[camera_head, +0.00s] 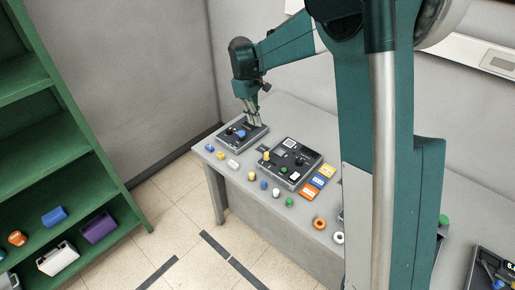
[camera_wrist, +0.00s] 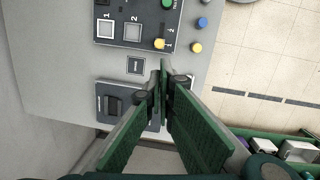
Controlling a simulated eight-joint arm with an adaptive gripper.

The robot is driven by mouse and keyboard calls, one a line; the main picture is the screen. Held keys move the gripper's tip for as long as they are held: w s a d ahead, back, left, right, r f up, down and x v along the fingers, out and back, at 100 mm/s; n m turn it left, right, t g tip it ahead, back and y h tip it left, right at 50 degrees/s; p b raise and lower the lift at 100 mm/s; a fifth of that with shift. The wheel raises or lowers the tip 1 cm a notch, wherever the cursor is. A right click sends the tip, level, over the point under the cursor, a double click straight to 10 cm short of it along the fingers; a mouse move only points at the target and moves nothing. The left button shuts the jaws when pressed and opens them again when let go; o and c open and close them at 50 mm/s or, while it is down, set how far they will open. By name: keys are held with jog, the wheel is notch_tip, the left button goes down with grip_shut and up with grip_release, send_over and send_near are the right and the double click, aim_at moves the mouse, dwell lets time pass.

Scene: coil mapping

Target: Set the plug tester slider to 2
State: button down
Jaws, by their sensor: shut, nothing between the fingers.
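My gripper (camera_head: 253,121) is shut and empty, over the smaller dark panel (camera_head: 262,130) at the far left of the bench. In the wrist view its closed fingertips (camera_wrist: 163,68) cover part of this smaller panel (camera_wrist: 105,117), which carries a black block (camera_wrist: 113,103). A blue knob (camera_head: 241,134) shows on it in the head view. The larger dark panel (camera_head: 311,158) has a yellow handle (camera_head: 267,155). In the wrist view this yellow handle (camera_wrist: 160,43) stands beside small number marks, apart from my fingers. I cannot tell which panel is the plug tester or read the slider's setting.
Several small coloured pieces, including a yellow one (camera_head: 221,155) and a green one (camera_head: 289,202), line the bench's front edge. Coloured cards (camera_head: 320,181) and an orange ring (camera_head: 319,223) lie further right. A green shelf (camera_head: 75,140) stands at left. A wall is behind the bench.

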aim_at(266, 156)
jog(key=w+a+f, duration=0.2)
jog(key=f, duration=0.2)
jog(key=w+a+f+n+g, duration=0.1)
jog(key=w+a+f, duration=0.1)
jog(key=f, duration=0.2)
jog(key=shift+w+a+f+n+h, duration=0.15)
jog(key=shift+w+a+n+h, duration=0.1)
jog(key=shift+w+n+h, duration=0.05)
jog(key=shift+f, duration=0.1)
jog(key=x, duration=0.9)
jog(key=shift+s+d+f, duration=0.1)
jog(key=shift+s, duration=0.05)
jog(key=shift+s+d+f, duration=0.1)
jog(key=shift+s+d, duration=0.25)
jog(key=shift+d, duration=0.25)
jog(key=shift+s+d+f, duration=0.1)
jog(key=shift+s+d, duration=0.3)
jog(key=shift+d, duration=0.15)
jog(key=shift+s+d, duration=0.3)
jog(key=shift+d, duration=0.3)
